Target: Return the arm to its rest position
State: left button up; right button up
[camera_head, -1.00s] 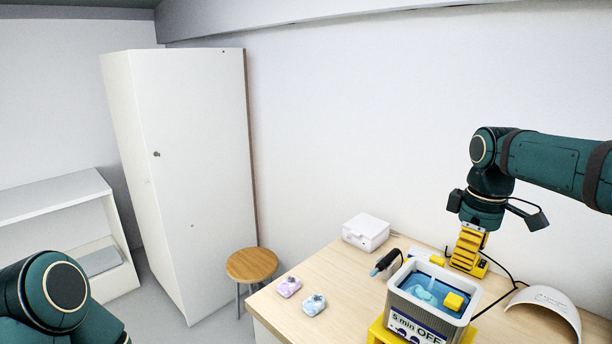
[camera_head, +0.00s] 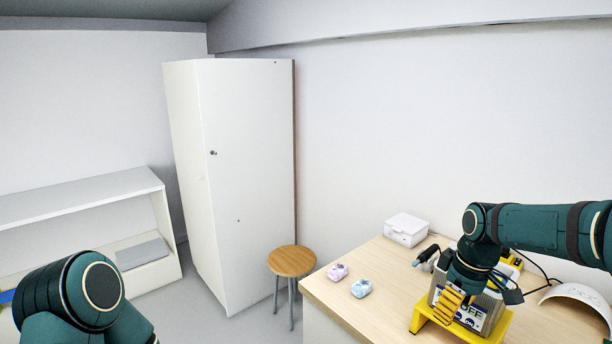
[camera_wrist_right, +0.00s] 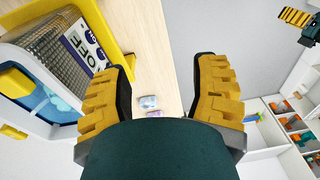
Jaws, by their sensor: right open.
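My right gripper (camera_head: 451,308) is in front of the grey cleaning bath with its yellow fingers pointing down, partly hiding the bath. In the right wrist view its two fingers (camera_wrist_right: 163,75) are spread, with nothing between them but the table and floor beyond. The right arm comes in from the right, bent at the elbow. My left arm shows at the lower left of the head view, its gripper out of that frame. A yellow gripper (camera_wrist_right: 297,18), seemingly my left one, shows at the top right of the wrist view; its jaw state is unclear.
The bath (camera_wrist_right: 75,60) stands in a yellow holder (camera_head: 502,328). A purple piece (camera_head: 337,271) and a blue piece (camera_head: 361,288) lie on the wooden table (camera_head: 390,315). A white case (camera_head: 407,229), white curved cover (camera_head: 582,297), stool (camera_head: 291,261) and cabinet (camera_head: 245,180) are nearby.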

jog(key=s+a+f+m+y, duration=0.1)
jog(key=s+a+f, duration=0.1)
jog(key=a+f, duration=0.45)
jog(key=s+a+f+m+y, duration=0.1)
jog(key=s+a+f+m, duration=0.15)
jog(key=f, duration=0.75)
jog(key=s+a+f+m, duration=0.1)
jog(key=a+f, duration=0.4)
jog(key=f, duration=0.3)
jog(key=s+a+f+m, duration=0.2)
jog(key=s+f, duration=0.2)
jog(key=s, duration=0.1)
jog(key=s+a+f+m+t+y+b, duration=0.1)
jog(key=s+a+f+m, duration=0.1)
jog(key=s, duration=0.4)
notch_tip(320, 180, down, 2)
jog(key=shift+s+a+f+m, duration=0.2)
jog(key=shift+a+m, duration=0.15)
jog(key=shift+a, duration=0.25)
jog(key=shift+c, duration=1.2)
jog(key=shift+d, duration=0.1)
